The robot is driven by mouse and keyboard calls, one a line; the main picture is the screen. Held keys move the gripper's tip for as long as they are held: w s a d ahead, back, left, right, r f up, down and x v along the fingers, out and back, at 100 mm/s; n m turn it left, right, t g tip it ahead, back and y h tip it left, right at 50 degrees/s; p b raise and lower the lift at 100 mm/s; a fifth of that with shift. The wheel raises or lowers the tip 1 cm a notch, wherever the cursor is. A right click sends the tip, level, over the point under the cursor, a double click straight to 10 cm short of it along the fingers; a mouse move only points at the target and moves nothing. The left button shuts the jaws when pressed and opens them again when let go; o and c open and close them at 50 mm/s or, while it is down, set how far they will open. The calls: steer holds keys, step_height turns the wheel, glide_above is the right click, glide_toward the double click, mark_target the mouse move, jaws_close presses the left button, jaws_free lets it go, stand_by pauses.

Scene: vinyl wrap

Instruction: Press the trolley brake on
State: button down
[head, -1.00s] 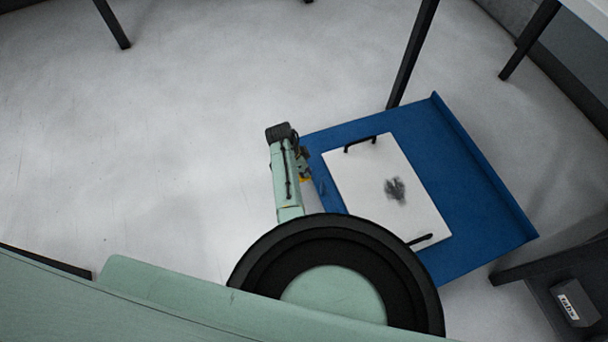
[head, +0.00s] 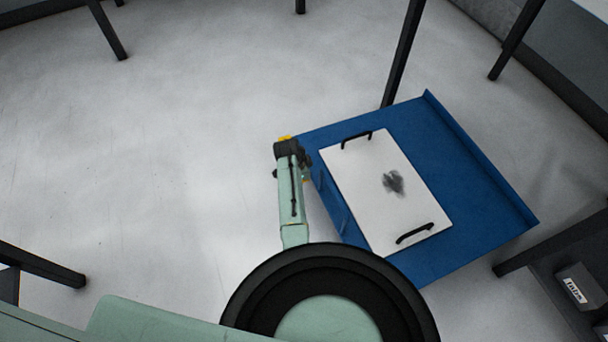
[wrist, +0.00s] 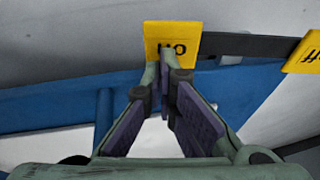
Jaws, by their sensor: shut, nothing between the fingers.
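The blue trolley (head: 462,180) stands low on the floor in the head view, and its blue edge (wrist: 45,112) crosses the wrist view. A yellow brake plate with black letters, seemingly ON upside down (wrist: 187,36), sits at one end of a dark bar in the wrist view. A second yellow plate, partly cut off and reading "ff" (wrist: 305,52), is at the bar's right end. My gripper (wrist: 164,72) is shut and empty, its tips overlapping the lower edge of the ON plate; contact cannot be told.
A white board (head: 372,205) with black handles and a dark smudge lies on the trolley. Dark table legs (head: 402,55) stand behind it, and a dark box (head: 580,287) is at lower right. The floor (head: 180,150) left of the trolley is clear.

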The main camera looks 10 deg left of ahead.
steer(key=shift+s+f, duration=0.2)
steer(key=shift+f, duration=0.25)
stand_by(0.3)
steer(key=shift+d, duration=0.1)
